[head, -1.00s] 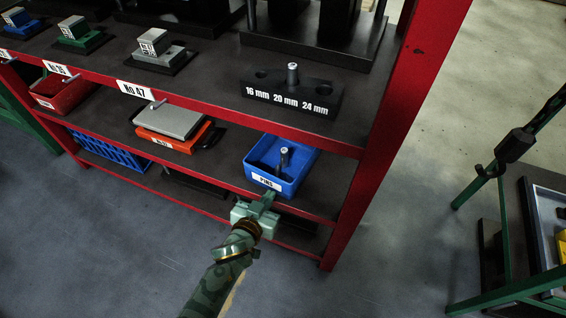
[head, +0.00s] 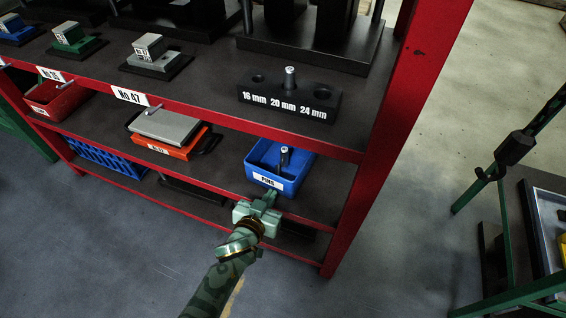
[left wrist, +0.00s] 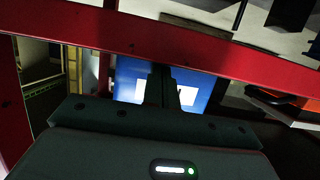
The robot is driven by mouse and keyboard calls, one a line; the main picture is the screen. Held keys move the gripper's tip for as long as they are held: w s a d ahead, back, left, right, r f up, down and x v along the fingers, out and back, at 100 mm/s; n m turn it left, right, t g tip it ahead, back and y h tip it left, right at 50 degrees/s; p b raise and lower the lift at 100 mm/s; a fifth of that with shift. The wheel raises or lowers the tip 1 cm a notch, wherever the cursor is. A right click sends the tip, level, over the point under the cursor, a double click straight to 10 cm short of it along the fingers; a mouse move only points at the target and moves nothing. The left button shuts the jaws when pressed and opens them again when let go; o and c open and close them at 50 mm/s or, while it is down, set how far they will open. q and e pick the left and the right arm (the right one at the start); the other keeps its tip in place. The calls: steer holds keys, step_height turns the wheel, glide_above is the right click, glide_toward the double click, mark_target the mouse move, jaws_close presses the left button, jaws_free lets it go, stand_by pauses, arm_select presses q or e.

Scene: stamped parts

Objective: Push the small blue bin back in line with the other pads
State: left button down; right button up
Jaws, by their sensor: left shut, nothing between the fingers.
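The small blue bin (head: 294,178) sits on the middle shelf at its right end, with a white "PINS" label on its front and a pin standing inside. My left gripper (head: 269,197) is shut and empty at the bin's front, just below the label; I cannot tell whether it touches. In the left wrist view, the bin's blue front (left wrist: 200,82) lies right beyond the shut fingers (left wrist: 162,88), which hide part of it. My right gripper is not in view.
The red shelf post (head: 385,150) stands right of the bin. An orange bin with a grey plate (head: 167,127) is on the same shelf to the left. A black pin block (head: 288,98) stands on the shelf above. A green-framed table (head: 505,240) is at the right.

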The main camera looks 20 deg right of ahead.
arm_select(q)
steer(key=shift+w+d, duration=0.2)
steer(key=shift+w, duration=0.05)
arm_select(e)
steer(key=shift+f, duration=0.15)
